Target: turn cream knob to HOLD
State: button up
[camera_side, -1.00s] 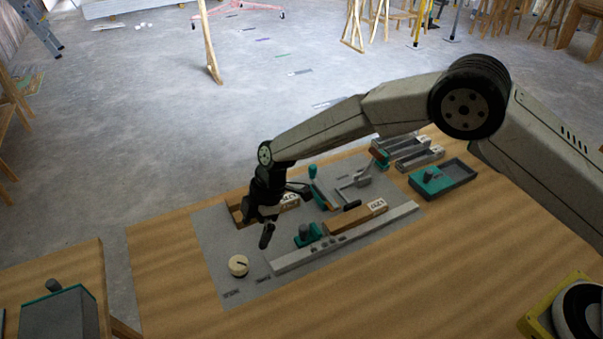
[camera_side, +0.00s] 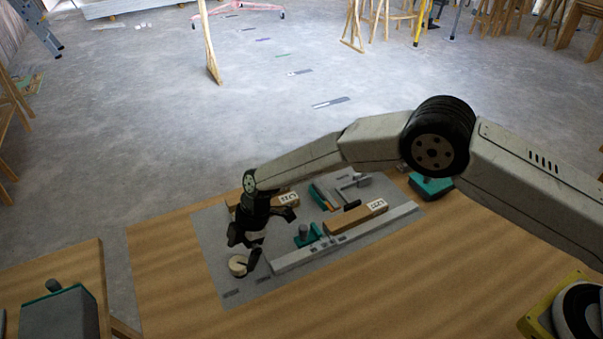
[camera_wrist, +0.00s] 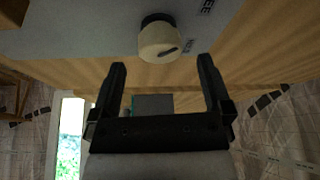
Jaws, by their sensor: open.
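The cream knob (camera_side: 238,265) is a short round dial with a dark pointer mark, on the near left corner of the grey panel (camera_side: 222,243). In the wrist view the cream knob (camera_wrist: 159,40) shows beyond the fingertips, a little above the gap between them. My gripper (camera_side: 244,246) is open and empty, close above and beside the knob. In the wrist view my gripper (camera_wrist: 162,68) has its two fingers wide apart. Small labels lie by the knob, and the one in the wrist view is too blurred to read surely.
A grey rail (camera_side: 350,236) with a labelled wooden block (camera_side: 350,219) lies right of the knob. A teal clamp-like part (camera_side: 305,234) stands near it. A grey box (camera_side: 60,312) is at the lower left. Bare wooden bench lies in front of the panel.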

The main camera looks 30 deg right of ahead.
aim_at(239, 262)
jog(key=shift+x, duration=1.85)
jog(key=c, duration=1.3)
jog(key=shift+o, duration=0.2)
